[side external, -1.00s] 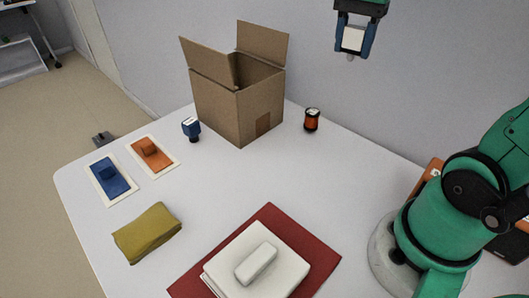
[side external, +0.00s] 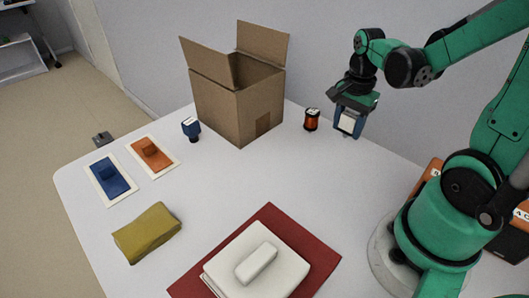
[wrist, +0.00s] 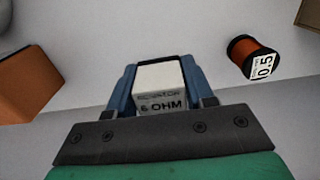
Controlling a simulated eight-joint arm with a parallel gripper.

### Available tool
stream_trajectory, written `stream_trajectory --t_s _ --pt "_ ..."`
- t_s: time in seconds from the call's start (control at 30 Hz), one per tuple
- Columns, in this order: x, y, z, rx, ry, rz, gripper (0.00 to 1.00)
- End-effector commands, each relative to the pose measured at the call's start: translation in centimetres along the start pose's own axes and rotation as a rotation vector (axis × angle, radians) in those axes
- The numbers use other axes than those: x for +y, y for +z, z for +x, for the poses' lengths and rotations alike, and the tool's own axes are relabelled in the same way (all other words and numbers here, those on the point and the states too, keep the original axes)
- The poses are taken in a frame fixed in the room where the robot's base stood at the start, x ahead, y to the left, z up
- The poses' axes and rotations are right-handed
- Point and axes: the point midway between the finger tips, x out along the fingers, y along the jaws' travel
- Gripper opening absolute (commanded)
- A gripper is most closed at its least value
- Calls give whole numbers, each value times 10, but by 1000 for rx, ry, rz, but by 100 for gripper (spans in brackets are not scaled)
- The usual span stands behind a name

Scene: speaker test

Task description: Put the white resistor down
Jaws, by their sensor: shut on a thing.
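The white resistor (side external: 347,122) is a small white block held between the blue fingers of my gripper (side external: 348,124). In the wrist view the resistor (wrist: 161,88) shows dark lettering that reads "6 OHM", and my gripper (wrist: 162,95) is shut on it from both sides. In the side view my gripper points down near the back edge of the white table (side external: 215,215), right of the copper wire spool (side external: 312,120). I cannot tell whether the resistor touches the table.
Blue (side external: 111,178) and orange (side external: 152,153) pads lie left. An olive cloth (side external: 147,233) and a white block (side external: 256,263) on a stack are in front. The middle is clear.

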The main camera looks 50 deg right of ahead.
Motion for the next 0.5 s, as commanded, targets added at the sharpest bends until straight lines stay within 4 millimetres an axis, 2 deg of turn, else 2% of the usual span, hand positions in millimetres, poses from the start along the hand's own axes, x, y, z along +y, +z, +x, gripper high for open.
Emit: stream_trajectory --t_s 0.27,0.5 --pt "0 0 18 0 0 0 0" --pt "0 0 45 0 0 0 0"
